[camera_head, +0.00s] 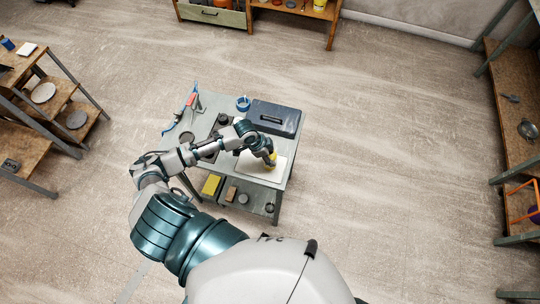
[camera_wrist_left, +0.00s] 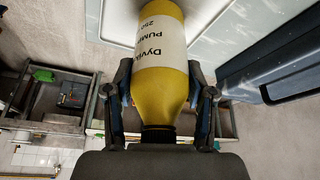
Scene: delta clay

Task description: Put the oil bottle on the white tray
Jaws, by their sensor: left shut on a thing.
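The oil bottle (camera_wrist_left: 160,75) is yellow with a white printed label and a dark cap. My left gripper (camera_wrist_left: 163,92) is shut on it, one finger on each side of its body, in the left wrist view. In the head view the bottle (camera_head: 272,160) is a small yellow patch at my left gripper (camera_head: 271,158), over the white tray (camera_head: 256,174) near the right side of the grey table. I cannot tell whether the bottle touches the tray. My right gripper is not in view.
A dark grey case (camera_head: 274,118) lies behind the tray on the table (camera_head: 213,100). A roll of blue tape (camera_head: 243,103) is beside it. A yellow box (camera_head: 211,185) sits on the lower shelf. Shelves (camera_head: 518,140) stand at the right, with open floor between.

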